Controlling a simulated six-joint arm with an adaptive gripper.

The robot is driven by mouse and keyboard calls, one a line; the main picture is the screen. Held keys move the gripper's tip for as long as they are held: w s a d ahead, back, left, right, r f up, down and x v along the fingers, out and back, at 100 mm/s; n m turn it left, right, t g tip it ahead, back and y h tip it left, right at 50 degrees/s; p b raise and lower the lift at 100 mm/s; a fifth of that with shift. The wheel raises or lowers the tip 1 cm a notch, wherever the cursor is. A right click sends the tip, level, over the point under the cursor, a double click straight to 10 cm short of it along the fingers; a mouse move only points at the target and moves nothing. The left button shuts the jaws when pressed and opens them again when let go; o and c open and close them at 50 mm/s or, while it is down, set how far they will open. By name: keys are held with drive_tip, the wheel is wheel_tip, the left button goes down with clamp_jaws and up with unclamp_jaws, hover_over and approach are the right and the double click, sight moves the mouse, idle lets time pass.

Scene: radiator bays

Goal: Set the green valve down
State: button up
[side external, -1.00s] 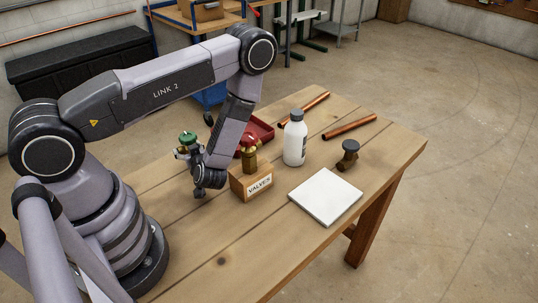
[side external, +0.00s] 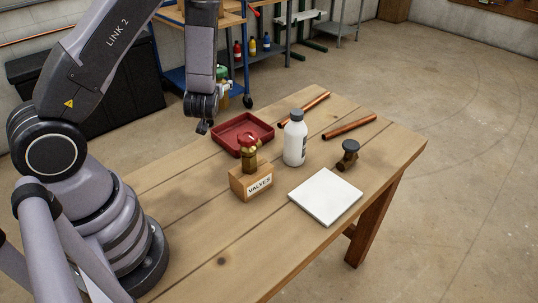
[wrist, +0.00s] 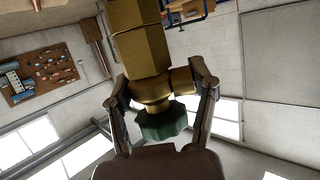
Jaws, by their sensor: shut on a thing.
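The green valve has a brass body (wrist: 140,40) and a green knob (wrist: 163,122) in the wrist view. My gripper (wrist: 163,92) has one finger on each side of it and is shut on its brass part. In the side external view my gripper (side external: 207,108) is raised above the far left part of the table, and the green valve (side external: 223,92) shows partly behind it, clear of the tabletop.
A red tray (side external: 222,140) lies behind the block. A white bottle (side external: 295,145), a dark-knobbed valve (side external: 348,157) and a white square plate (side external: 325,197) stand to the right. Two copper pipes (side external: 350,127) lie at the back. The front of the table is clear.

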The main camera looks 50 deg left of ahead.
drive_tip(key=w+d+r+m+t+h, duration=0.3)
drive_tip(key=r, duration=0.2)
drive_tip(key=w+d+r+m+t+h, duration=0.2)
drive_tip(key=d+m+h, duration=0.45)
drive_tip(key=d, duration=1.05)
drive_tip(key=s+d+f+m+g+h, duration=0.1)
drive_tip(key=s+d+f+m+h, duration=0.1)
drive_tip(key=d+f+m+h, duration=0.55)
drive_tip(key=s+d+f+m+g+h, duration=0.2)
drive_tip(key=s+f+m+g+h, duration=0.5)
drive_tip(key=s, duration=0.3)
drive_tip(key=shift+g+h, duration=0.4)
drive_tip(key=shift+g, duration=0.4)
drive_tip(key=shift+s+d+f, duration=0.1)
drive_tip(key=shift+s+f, duration=0.05)
drive_tip(key=shift+f, duration=1.35)
drive_tip(key=shift+s+d+f, duration=0.1)
drive_tip(key=shift+s+f, duration=0.1)
drive_tip(key=shift+f, duration=1.35)
drive_tip(key=shift+s+f, duration=0.15)
drive_tip(key=shift+f, duration=1.35)
